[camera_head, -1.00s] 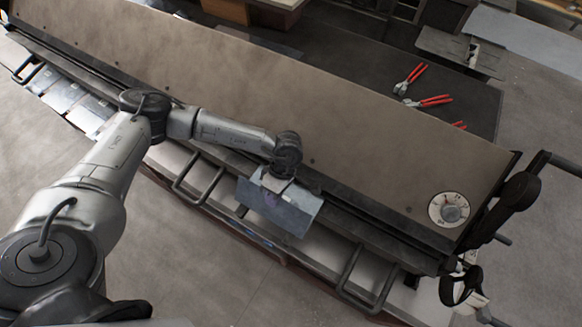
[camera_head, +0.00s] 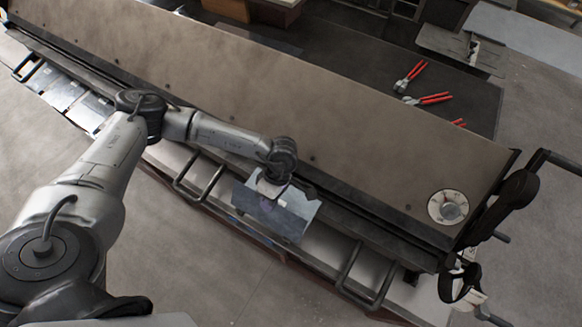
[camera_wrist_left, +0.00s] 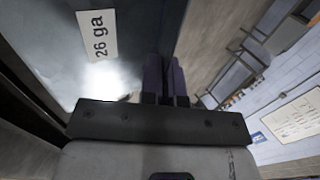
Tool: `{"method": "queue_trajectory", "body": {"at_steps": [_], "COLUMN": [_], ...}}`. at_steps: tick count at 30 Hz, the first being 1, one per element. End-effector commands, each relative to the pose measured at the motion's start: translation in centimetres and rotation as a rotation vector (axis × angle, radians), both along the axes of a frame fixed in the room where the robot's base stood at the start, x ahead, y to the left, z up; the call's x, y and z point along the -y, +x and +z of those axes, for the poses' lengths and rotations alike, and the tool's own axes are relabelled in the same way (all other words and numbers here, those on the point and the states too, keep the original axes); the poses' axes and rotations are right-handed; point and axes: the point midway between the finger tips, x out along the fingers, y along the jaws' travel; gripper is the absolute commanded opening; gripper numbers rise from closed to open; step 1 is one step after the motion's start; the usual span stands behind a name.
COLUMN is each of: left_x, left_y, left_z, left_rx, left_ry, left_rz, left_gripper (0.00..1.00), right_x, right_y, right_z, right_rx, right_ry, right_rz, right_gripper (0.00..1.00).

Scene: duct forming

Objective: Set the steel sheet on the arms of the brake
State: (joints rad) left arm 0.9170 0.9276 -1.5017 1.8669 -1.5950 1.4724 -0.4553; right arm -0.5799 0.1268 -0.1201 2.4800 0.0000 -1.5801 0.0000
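The small steel sheet (camera_head: 287,217) hangs tilted in front of the brake (camera_head: 290,100) in the head view, over its front edge between two of the bar-like arms (camera_head: 205,182). My left gripper (camera_head: 271,186) is at the sheet's upper edge and appears shut on it. In the left wrist view its two fingers (camera_wrist_left: 166,80) are close together beside the sheet (camera_wrist_left: 55,70), which carries a "26 ga" label. The sheet hides part of the brake's front, so I cannot tell whether it touches the arms. My right gripper is not in view.
Several other sheets (camera_head: 65,93) lie at the brake's left front. A round dial (camera_head: 448,207) and a black handle (camera_head: 512,200) are at its right end. Red-handled snips (camera_head: 410,77) lie on the dark bench behind. The floor in front is clear.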

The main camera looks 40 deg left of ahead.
Motion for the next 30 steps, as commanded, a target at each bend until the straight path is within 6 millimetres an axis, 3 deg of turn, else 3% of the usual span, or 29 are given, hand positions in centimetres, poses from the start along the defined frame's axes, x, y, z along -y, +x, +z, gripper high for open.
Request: {"method": "queue_trajectory", "body": {"at_steps": [11, 22, 30], "left_x": [0.0, -0.1, -0.6], "left_y": [0.0, 0.6, 3.1], "left_z": [-0.1, 0.7, 4.9], "left_rx": [0.000, 0.001, 0.005], "left_ry": [0.000, -0.001, -0.001], "left_rz": [0.000, 0.001, 0.001], "left_gripper": [0.33, 0.33, 0.33], "right_x": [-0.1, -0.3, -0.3], "right_y": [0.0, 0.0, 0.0], "right_z": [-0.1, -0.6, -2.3], "right_rx": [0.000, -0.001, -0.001], "right_ry": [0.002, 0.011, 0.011], "right_rz": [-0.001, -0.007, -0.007], "right_gripper": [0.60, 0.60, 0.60]}}
